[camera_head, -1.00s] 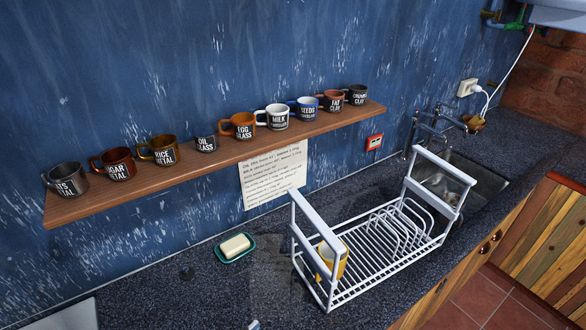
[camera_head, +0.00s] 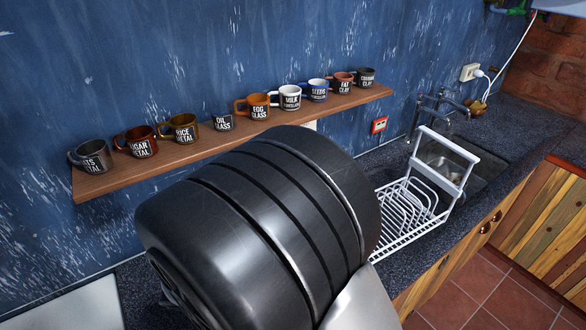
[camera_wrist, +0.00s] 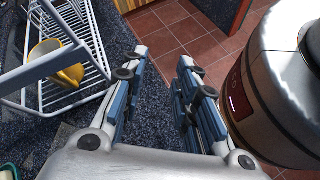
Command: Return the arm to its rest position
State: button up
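My gripper (camera_wrist: 162,75) shows in the wrist view with its two fingers apart and nothing between them. It is above the dark speckled counter, pointing towards the red tiled floor. In the head view my dark arm link fills the lower middle and hides the gripper and part of the counter.
A white dish rack (camera_head: 408,242) stands on the counter by the sink (camera_head: 452,165). A yellow cup (camera_wrist: 62,66) is in the rack, left of my gripper. A wall shelf (camera_head: 120,182) holds several labelled mugs. The tiled floor (camera_wrist: 185,32) is clear.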

jog(key=s+d+r+m+t+y, duration=0.1)
jog(key=s+d+r+m+y, duration=0.2)
jog(key=m, duration=0.5)
jog(key=s+d+r+m+t+y, duration=0.1)
jog(key=s+d+r+m+y, duration=0.3)
jog(key=d+r+m+y, duration=0.2)
jog(key=shift+s+d+r+m+t+y, duration=0.15)
jog(key=shift+s+r+m+t+y, duration=0.2)
jog(key=shift+r+m+y, duration=1.15)
jog(key=shift+w+r+n+h, duration=0.1)
jog(key=shift+r+n+h, duration=0.25)
jog(key=shift+n, duration=0.25)
